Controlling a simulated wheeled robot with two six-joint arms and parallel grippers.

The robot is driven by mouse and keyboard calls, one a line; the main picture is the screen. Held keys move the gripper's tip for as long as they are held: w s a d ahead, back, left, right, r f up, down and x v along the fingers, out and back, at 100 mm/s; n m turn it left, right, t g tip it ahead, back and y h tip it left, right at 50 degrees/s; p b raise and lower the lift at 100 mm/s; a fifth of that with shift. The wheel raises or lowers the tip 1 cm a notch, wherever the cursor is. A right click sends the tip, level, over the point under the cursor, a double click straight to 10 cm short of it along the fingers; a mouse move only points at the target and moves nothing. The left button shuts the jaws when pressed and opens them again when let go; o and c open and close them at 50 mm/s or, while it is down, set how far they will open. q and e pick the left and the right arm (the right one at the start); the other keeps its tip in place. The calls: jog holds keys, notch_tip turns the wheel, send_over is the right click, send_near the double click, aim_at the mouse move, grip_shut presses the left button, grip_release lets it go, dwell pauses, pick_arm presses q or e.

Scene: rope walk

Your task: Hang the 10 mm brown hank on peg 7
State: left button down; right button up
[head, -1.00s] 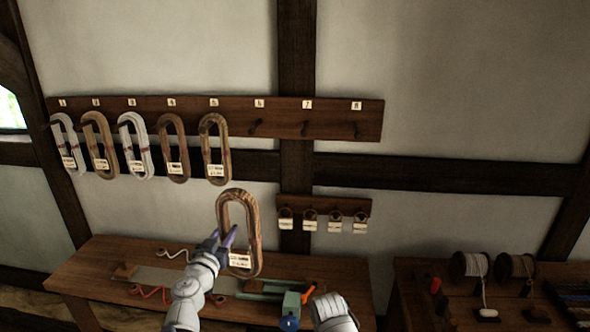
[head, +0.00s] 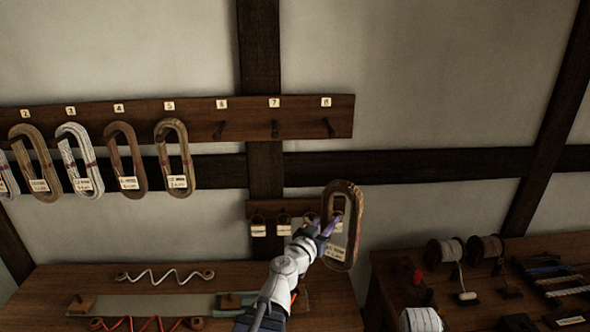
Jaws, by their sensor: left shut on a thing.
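A brown oval hank (head: 355,205) with a paper tag is held in my left gripper (head: 326,230). The purple fingers are shut on its left side, and the hank hangs upright in front of the wall. The tag's writing is too small to read. Peg 7 (head: 275,129), under the number plate 7, is bare on the dark peg board (head: 345,115). The held hank is below the board and to the right of peg 7, apart from it. My right gripper's fingers do not show; only a white part of that arm is at the bottom edge.
Hanks hang from the pegs up to 5, including a brown one (head: 186,150) on peg 5. Pegs 6 (head: 218,130) and 8 (head: 330,127) are bare. A small tag rack (head: 252,207) is partly behind my left gripper. Benches (head: 50,280) stand below, with spools (head: 445,252) at right.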

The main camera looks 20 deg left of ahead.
pick_arm(q)
jog(key=shift+w+d+r+p, duration=0.1)
jog(key=shift+w+r+p, duration=0.1)
jog(key=shift+r+p, duration=0.15)
jog(key=s+a+r+n+g+y+p, duration=0.1)
jog(key=s+a+r+n+y+p, duration=0.1)
jog(key=a+r+y+p, duration=0.3)
jog(key=s+a+r+n+g+y+p, duration=0.1)
jog(key=a+r+n+y+p, duration=0.3)
jog(key=a, duration=0.9)
notch_tip(320, 180, up, 3)
jog(key=s+y+p, duration=0.1)
jog(key=p, duration=0.2)
jog(key=shift+n+y, duration=0.3)
jog(key=shift+n, duration=0.1)
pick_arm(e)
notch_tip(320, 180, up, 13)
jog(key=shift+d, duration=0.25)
pick_arm(q)
jog(key=shift+w+a+r, duration=0.1)
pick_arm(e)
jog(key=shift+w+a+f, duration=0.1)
